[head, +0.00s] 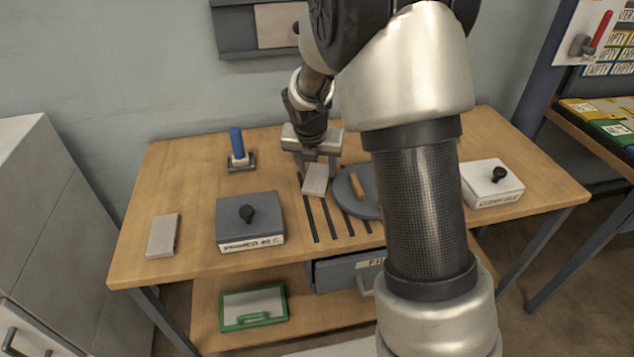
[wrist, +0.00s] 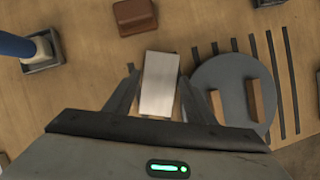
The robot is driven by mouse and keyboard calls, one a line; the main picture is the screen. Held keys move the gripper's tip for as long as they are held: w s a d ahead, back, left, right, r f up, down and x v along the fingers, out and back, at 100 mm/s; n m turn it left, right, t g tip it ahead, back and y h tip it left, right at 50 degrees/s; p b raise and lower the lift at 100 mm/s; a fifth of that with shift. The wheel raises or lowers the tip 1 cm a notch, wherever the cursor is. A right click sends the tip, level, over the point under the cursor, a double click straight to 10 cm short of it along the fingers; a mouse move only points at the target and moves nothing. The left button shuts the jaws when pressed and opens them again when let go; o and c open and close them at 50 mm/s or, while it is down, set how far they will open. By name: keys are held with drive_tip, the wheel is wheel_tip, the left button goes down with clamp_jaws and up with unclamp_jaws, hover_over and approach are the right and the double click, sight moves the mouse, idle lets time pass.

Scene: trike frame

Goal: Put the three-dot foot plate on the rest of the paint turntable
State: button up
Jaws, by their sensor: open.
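A pale grey plate (head: 315,179) lies on the wooden table, left of the turntable; in the wrist view the plate (wrist: 160,84) sits between my fingers. No dots can be made out on it. My gripper (head: 313,160) is open above the plate, with one finger on each side in the wrist view (wrist: 158,76). The paint turntable (wrist: 232,72) is a round grey disc with two upright wooden bars (wrist: 254,100); in the head view the turntable (head: 347,202) is partly behind my arm. A second grey plate (head: 162,236) lies at the table's left; its dots are not visible either.
A grey box with a black knob (head: 250,222) stands front left, a white knobbed box (head: 492,184) at right. A blue-handled tool (head: 238,150) stands at the back. A brown block (wrist: 135,16) lies beyond the plate. Dark strips (head: 329,218) run along the table.

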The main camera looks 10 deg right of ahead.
drive_tip(key=shift+x, duration=0.8)
drive_tip(key=shift+c, duration=0.4)
drive_tip(key=c, duration=0.9)
